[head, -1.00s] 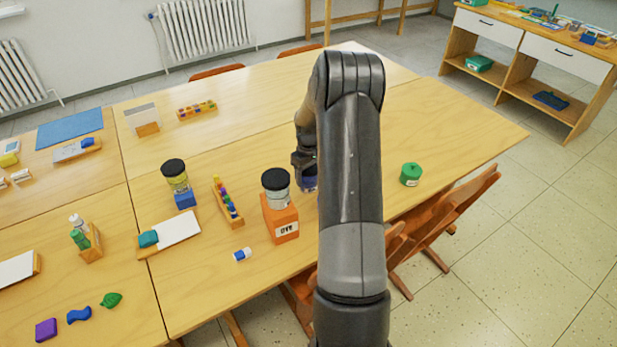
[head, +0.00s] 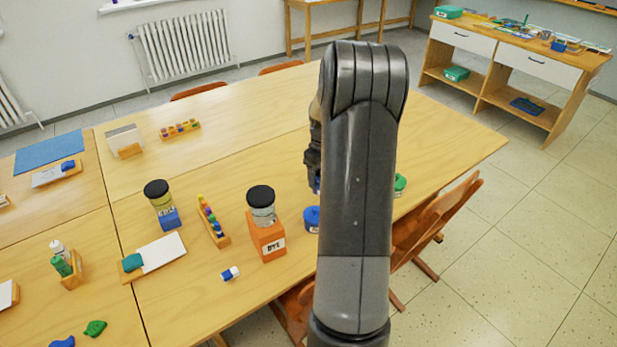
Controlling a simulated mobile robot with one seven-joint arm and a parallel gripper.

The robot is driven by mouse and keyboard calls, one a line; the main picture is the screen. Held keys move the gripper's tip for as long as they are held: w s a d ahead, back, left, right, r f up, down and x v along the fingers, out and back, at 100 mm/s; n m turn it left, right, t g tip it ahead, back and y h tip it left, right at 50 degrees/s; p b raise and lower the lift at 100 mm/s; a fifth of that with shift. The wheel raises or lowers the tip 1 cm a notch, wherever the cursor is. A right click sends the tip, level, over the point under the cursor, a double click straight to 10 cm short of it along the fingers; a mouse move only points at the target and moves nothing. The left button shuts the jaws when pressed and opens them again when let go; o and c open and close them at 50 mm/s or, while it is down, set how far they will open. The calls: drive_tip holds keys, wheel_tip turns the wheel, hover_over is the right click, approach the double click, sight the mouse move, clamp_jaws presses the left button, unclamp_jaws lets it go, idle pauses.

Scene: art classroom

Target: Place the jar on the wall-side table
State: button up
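Two clear jars with black lids stand on the near table: one jar (head: 261,207) on an orange block (head: 268,242), the other (head: 158,197) on a blue block (head: 169,219). I cannot tell which jar the task means. A low wooden cabinet with white drawers (head: 510,66) stands near the wall at upper right. My gripper (head: 314,184) is over the table, right of and beyond the orange block. My arm hides most of it.
A blue pot (head: 312,219) and a partly hidden green pot (head: 400,184) stand on the near table (head: 240,160). Chairs (head: 430,225) line the near edge. Floor at right is clear.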

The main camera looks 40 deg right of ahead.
drive_tip(key=shift+s+d+r, duration=0.65)
drive_tip(key=shift+s+r, duration=0.05)
drive_tip(key=shift+s, duration=0.25)
